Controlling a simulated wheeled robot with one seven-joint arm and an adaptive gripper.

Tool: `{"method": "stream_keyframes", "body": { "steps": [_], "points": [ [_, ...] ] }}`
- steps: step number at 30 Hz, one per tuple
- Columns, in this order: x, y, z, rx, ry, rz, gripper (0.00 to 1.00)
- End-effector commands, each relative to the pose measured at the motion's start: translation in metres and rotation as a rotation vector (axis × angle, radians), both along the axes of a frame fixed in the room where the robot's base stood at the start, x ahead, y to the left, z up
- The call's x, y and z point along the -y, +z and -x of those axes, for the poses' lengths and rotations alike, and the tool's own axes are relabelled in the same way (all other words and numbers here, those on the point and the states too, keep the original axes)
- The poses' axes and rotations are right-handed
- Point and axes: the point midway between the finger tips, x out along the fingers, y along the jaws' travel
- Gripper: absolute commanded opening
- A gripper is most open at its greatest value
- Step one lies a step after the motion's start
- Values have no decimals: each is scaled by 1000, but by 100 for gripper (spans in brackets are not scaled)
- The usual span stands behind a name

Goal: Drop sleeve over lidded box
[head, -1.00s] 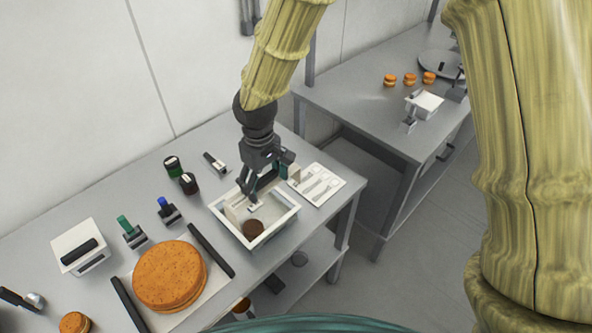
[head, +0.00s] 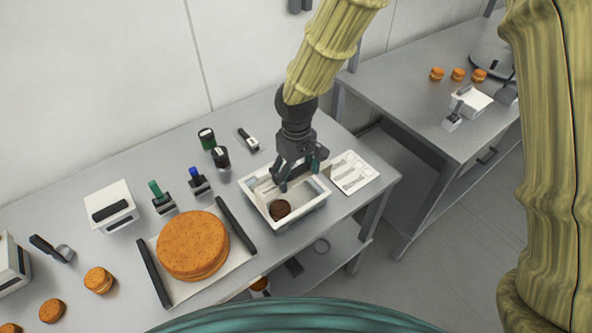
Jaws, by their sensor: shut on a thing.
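My gripper (head: 282,184) reaches down into a white open bin (head: 303,222) near the table's right end. Its fingers are shut on a pale thing (head: 262,186) at the bin's back left, mostly hidden; I cannot tell whether this is the sleeve. A dark brown round (head: 280,210) lies in the bin just in front of the fingers. A white box (head: 108,198) with a black bar on top stands at the table's left back, well apart from my gripper. I cannot tell for sure that it is the lidded box.
A large orange-brown round (head: 193,246) lies on a pale mat between two black bars. Two dark jars (head: 206,138) and two small stamp-like tools (head: 160,194) stand behind it. A white card (head: 356,172) lies right of the bin. A second table (head: 400,90) stands right, beyond a gap.

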Motion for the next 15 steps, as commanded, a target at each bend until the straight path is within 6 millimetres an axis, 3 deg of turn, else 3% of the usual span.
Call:
{"method": "stream_keyframes", "body": {
  "steps": [15],
  "points": [
    [0,-38,0,-1,-1,1,59]
  ]
}}
